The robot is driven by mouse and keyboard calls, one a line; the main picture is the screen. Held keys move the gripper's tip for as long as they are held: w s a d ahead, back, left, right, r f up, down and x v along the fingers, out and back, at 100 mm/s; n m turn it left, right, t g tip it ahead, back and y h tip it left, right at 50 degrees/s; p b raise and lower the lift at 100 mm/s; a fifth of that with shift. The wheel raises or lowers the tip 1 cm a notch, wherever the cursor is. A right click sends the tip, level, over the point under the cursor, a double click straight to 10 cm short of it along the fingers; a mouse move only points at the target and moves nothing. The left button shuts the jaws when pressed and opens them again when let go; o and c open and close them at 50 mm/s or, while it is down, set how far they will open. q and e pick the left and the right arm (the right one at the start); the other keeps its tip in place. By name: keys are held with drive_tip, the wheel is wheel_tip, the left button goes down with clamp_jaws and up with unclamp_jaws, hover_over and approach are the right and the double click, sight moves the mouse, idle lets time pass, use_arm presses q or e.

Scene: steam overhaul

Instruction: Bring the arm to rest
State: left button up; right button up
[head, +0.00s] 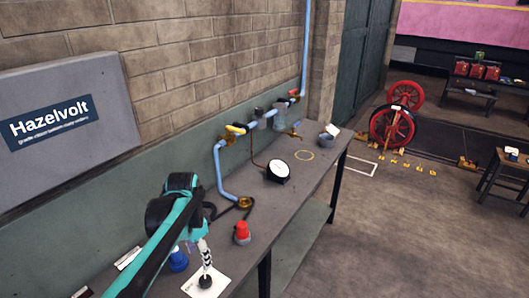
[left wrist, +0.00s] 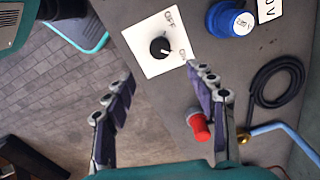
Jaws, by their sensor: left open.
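My left arm, teal and black, reaches in from the lower left of the head view over the bench. Its gripper (head: 204,262) points down above a white plate with a black knob (head: 205,282). In the left wrist view the gripper (left wrist: 160,73) is open, its two fingers wide apart with nothing between them. The black knob (left wrist: 160,47) on its OFF/ON plate (left wrist: 146,36) lies ahead of the fingertips, and I see no contact. My right gripper is in neither view.
The grey bench (head: 325,178) carries a red-capped part (head: 241,232), a blue-capped part (head: 177,261), a round gauge (head: 278,170) and blue pipework (head: 219,172) along the wall. Red wheels (head: 391,127) stand beyond. Open floor (head: 400,235) lies right of the bench.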

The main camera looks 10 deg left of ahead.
use_arm(q)
drive_tip(key=s+d+n+t, duration=0.6)
drive_tip(key=s+d+t, duration=0.1)
drive_tip(key=s+d, duration=0.4)
drive_tip(key=shift+n, duration=0.4)
drive_tip(key=shift+s, duration=0.1)
idle(0.6)
